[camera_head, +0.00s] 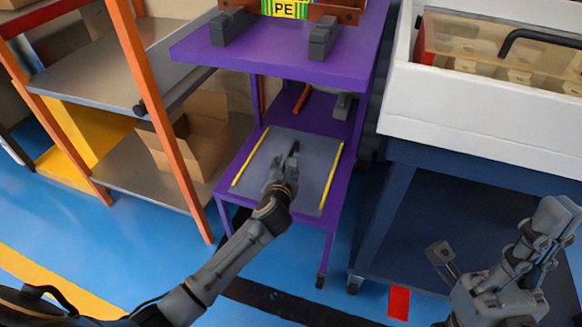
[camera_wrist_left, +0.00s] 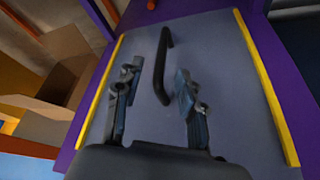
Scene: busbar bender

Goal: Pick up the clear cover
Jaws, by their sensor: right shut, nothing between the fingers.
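A flat see-through-looking grey panel with yellow strips along two sides, which looks like the clear cover (camera_head: 308,165), lies on the lower shelf of the purple cart. It fills much of the left wrist view (camera_wrist_left: 235,120). Its black bar handle (camera_wrist_left: 163,60) stands up near the middle. My left gripper (camera_head: 286,168) is over the panel. In the left wrist view its fingers (camera_wrist_left: 157,75) are apart, with the handle showing between and beyond them; contact cannot be told. My right gripper (camera_head: 555,212) is shut and empty at the lower right, away from the panel.
The purple cart's upper shelf (camera_head: 285,62) overhangs behind the panel. An orange-posted rack (camera_head: 165,130) with a cardboard box (camera_head: 200,135) stands left. A white bin (camera_head: 470,125) on a blue stand holds a translucent box with a black handle (camera_head: 540,42).

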